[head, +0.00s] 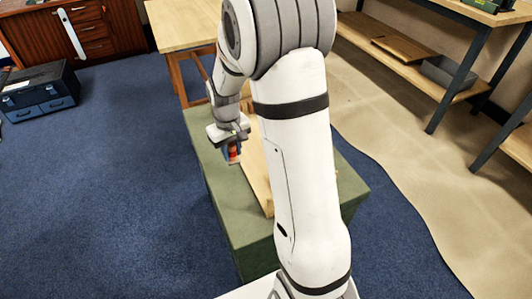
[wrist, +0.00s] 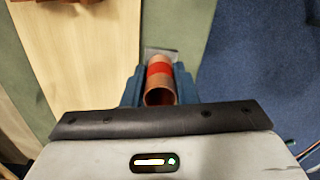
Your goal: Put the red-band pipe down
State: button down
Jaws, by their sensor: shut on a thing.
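The red-band pipe (wrist: 160,87) is a short copper tube with a red band around it. My gripper (wrist: 160,90) is shut on it, with a blue jaw on each side in the wrist view. The tube's open end faces the wrist camera. In the head view my gripper (head: 232,151) and the pipe's red part (head: 233,152) are small, over the left side of the green-topped bench (head: 245,222). I cannot tell whether the pipe touches the surface below. A grey piece (wrist: 160,54) shows just beyond the pipe's far end.
A pale wooden board (head: 256,172) lies on the bench, partly hidden by my arm; it also shows left of the pipe in the wrist view (wrist: 85,45). Blue carpet lies left of the bench. A wooden table (head: 180,22) stands behind, and a toolbox (head: 40,92) sits far left.

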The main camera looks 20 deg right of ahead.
notch_tip(320, 180, down, 10)
jog(key=shift+f+b, duration=0.1)
jog(key=shift+b, duration=0.9)
jog(key=shift+f, duration=0.15)
jog(key=c, duration=1.1)
grip_release()
jog(key=shift+c, duration=0.2)
